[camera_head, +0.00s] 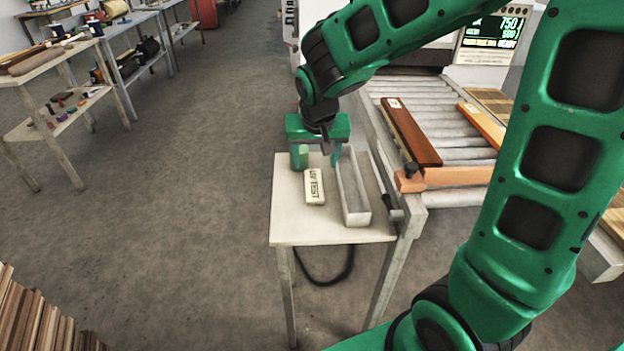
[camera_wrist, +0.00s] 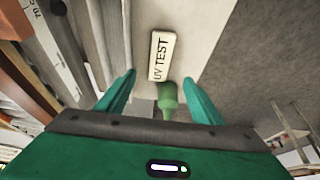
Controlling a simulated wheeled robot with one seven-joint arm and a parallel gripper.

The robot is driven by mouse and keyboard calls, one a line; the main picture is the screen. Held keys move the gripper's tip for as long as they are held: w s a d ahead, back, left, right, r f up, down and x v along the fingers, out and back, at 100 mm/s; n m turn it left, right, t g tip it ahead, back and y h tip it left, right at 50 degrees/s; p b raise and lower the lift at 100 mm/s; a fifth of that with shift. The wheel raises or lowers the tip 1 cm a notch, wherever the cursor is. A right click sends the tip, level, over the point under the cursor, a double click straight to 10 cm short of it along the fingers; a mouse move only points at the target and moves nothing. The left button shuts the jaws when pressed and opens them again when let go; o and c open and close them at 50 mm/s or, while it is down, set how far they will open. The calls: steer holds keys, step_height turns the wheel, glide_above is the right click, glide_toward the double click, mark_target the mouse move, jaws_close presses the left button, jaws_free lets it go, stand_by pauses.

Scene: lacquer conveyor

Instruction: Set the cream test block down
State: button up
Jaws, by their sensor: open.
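The cream test block (camera_head: 314,186) lies flat on the small pale table (camera_head: 290,222), its "UV TEST" lettering facing up. In the wrist view the block (camera_wrist: 161,56) lies beyond my fingertips, with nothing gripping it. My gripper (camera_head: 316,162) is open above the back part of the table, behind the block in the head view. In the wrist view my gripper (camera_wrist: 159,78) has its two green fingers spread apart. A small green object with a rounded top (camera_wrist: 167,98) shows between the fingers; it is partly hidden by the gripper body.
A narrow grey open tray (camera_head: 357,217) stands on the table right of the block. The roller conveyor (camera_head: 455,157) beside the table carries a dark red-brown board (camera_head: 410,132) and an orange-brown one (camera_head: 482,125). Shelves stand at the left; the floor between is clear.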

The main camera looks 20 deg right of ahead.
mark_target(314, 182)
steer(key=shift+w+x, duration=0.15)
steer(key=shift+x, duration=2.9)
steer(key=shift+w+x, duration=0.15)
steer(key=shift+x, duration=2.85)
steer(key=shift+d+r, duration=0.1)
steer(key=c, duration=1.2)
steer(key=shift+r, duration=0.1)
